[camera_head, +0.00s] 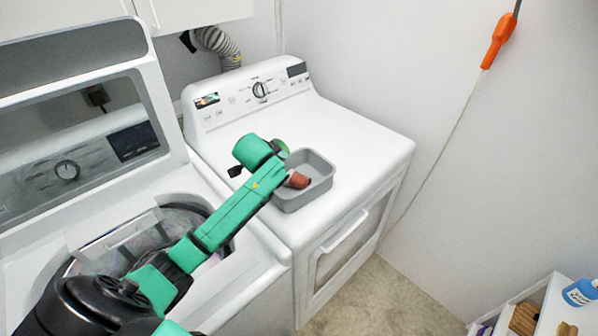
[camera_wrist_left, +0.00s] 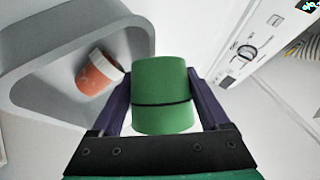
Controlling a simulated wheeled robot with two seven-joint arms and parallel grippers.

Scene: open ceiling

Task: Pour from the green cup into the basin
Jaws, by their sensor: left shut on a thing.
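The green cup (camera_wrist_left: 160,105) sits between the dark fingers of my left gripper (camera_wrist_left: 160,77) in the left wrist view. The gripper is shut on it. In the head view my green arm reaches in from the left to the basin's upper left side, and the cup is hard to tell from the arm there. The grey basin (camera_head: 318,190) stands on the white dryer; its rim shows in the left wrist view (camera_wrist_left: 30,85), left of the cup. I cannot tell how far the cup is tilted or what it holds. My right gripper is out of view.
A reddish-brown cup (camera_head: 298,180) is inside the basin, seen as orange with a pale rim in the wrist view (camera_wrist_left: 98,72). The dryer top (camera_head: 360,140) is clear right of the basin. An open washer (camera_head: 160,190) stands at left. A shelf (camera_head: 548,305) is at lower right.

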